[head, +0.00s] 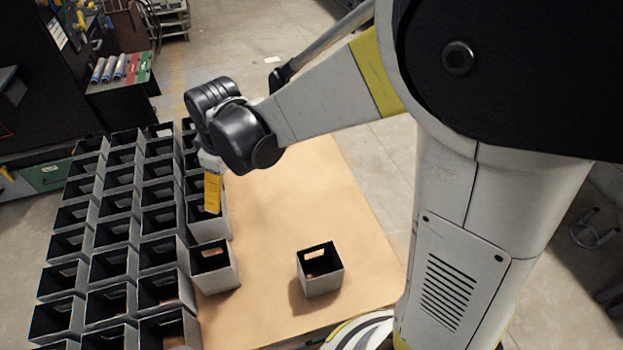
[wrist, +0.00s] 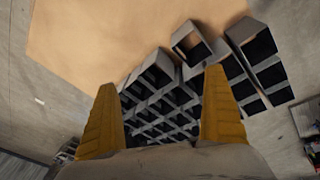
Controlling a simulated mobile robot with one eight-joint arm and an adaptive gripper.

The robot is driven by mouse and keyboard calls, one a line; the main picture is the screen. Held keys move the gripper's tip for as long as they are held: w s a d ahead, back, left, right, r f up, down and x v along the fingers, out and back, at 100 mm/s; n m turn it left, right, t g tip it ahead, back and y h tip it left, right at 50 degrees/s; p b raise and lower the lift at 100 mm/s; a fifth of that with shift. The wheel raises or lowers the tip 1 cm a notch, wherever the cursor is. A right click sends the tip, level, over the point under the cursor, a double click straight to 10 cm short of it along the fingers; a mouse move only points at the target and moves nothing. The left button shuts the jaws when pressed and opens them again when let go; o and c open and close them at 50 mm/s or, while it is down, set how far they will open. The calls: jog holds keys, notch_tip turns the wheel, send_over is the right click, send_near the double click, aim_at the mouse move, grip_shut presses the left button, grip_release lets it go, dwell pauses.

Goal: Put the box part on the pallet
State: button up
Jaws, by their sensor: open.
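Grey open-topped box parts with handle slots stand in several rows (head: 137,228) at the left of the head view. One box part (head: 320,270) stands upright and apart on the tan sheet (head: 285,220). Another (head: 213,270) stands at the right edge of the rows. My gripper (head: 212,208) points down at the right edge of the rows, with a yellow finger overlapping a box there; I cannot tell whether they touch. In the wrist view my gripper (wrist: 160,80) has both yellow fingers wide apart, with boxes (wrist: 190,45) showing beyond and between them. No pallet can be clearly told apart from the tan sheet.
The tan sheet is bare around the lone box. Grey concrete floor (head: 385,160) surrounds the sheet. My arm and column fill the right of the head view.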

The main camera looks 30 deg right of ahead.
jog(key=s+d+r+m+t, duration=0.2)
jog(key=s+d+r+m, duration=0.2)
jog(key=s+d, duration=0.3)
jog(key=s+d+r+m+t, duration=0.2)
jog(key=s+d+r+m, duration=0.3)
jog(key=s+d, duration=0.2)
jog(key=shift+s+r+m+h, duration=0.3)
jog(key=shift+s+h, duration=0.1)
jog(key=shift+s, duration=0.5)
